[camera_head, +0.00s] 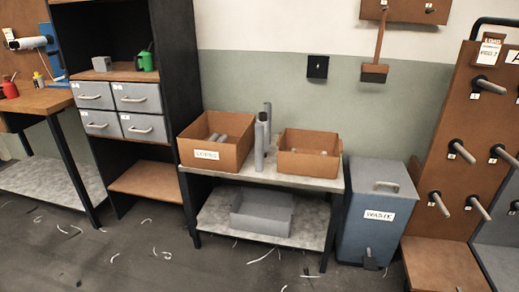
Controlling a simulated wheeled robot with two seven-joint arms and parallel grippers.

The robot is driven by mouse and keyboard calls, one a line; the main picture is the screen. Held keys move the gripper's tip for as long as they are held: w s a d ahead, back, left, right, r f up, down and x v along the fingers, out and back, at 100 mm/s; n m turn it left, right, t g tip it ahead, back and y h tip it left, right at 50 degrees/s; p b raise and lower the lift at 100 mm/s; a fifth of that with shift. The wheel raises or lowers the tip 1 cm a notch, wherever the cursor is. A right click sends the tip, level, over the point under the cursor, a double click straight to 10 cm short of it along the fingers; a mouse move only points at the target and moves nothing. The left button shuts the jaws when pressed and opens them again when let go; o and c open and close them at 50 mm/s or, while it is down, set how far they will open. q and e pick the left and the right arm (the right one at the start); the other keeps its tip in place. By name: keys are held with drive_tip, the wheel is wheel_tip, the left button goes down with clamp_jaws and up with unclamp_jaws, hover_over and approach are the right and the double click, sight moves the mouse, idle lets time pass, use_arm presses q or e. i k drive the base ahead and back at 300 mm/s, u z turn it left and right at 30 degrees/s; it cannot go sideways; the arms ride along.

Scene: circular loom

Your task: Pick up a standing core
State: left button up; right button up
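Two grey cylinders, likely the standing cores, are upright on the low table between two open boxes. Neither of my grippers is in view.
The low table (300,181) has a lower shelf with a grey bin (262,213). The right box (308,162) holds small things I cannot make out. A blue waste bin (377,222) stands right of the table. A pegboard rack (460,150) is at far right. White scraps litter the open floor.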

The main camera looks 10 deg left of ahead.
sight(259, 148)
drive_tip(key=u, duration=0.25)
drive_tip(key=k, duration=0.65)
drive_tip(key=u, duration=2.35)
drive_tip(key=i, duration=0.3)
drive_tip(key=z, duration=1.4)
drive_tip(key=i, duration=1.75)
drive_tip(key=z, duration=1)
